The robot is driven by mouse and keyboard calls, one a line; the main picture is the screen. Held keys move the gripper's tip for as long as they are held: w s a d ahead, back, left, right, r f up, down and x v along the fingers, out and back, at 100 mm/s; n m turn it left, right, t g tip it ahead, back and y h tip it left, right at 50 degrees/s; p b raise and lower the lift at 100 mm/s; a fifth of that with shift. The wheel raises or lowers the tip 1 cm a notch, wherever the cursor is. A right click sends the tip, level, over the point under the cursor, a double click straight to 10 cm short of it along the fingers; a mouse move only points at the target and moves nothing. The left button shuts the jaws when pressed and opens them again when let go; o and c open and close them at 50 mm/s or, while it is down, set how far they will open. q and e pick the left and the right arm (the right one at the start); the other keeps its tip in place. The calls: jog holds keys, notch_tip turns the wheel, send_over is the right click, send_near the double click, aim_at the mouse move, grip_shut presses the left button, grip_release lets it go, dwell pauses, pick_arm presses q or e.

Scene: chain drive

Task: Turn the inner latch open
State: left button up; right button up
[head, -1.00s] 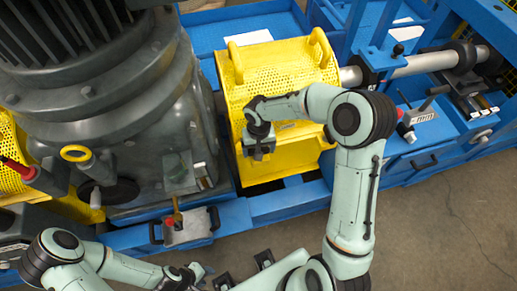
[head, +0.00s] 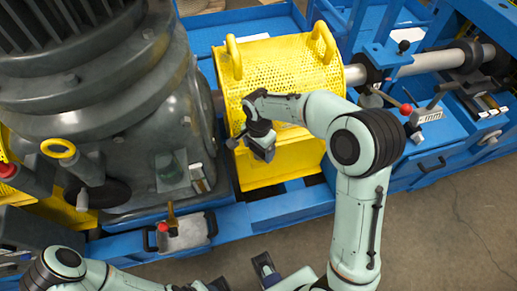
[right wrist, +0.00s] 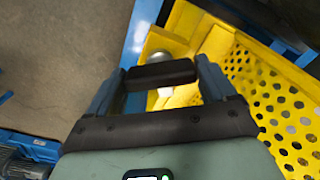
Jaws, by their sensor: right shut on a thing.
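The yellow perforated guard (head: 285,75) stands in the middle of the head view, with two loop handles on top. My right gripper (head: 264,153) is at its front left face, pointing down and tilted. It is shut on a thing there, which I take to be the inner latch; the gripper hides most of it. In the right wrist view, the right gripper (right wrist: 163,75) is close to the yellow guard (right wrist: 268,95), with a grey round knob (right wrist: 158,55) just beyond the fingers. My left gripper (head: 197,286) is at the bottom edge, largely cut off, its jaws unclear.
A large grey motor housing (head: 110,110) stands left of the guard. A metal shaft (head: 435,62) runs out to the right. A red-knobbed lever (head: 408,109) sits on the blue frame at right, another box with a lever (head: 182,232) at front. Bare floor (head: 440,220) lies front right.

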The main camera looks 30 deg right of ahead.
jog(key=m, duration=0.2)
jog(key=shift+m, duration=2.2)
jog(key=o, duration=0.9)
notch_tip(320, 180, up, 14)
jog(key=shift+f+p, duration=0.25)
jog(key=shift+p, duration=0.8)
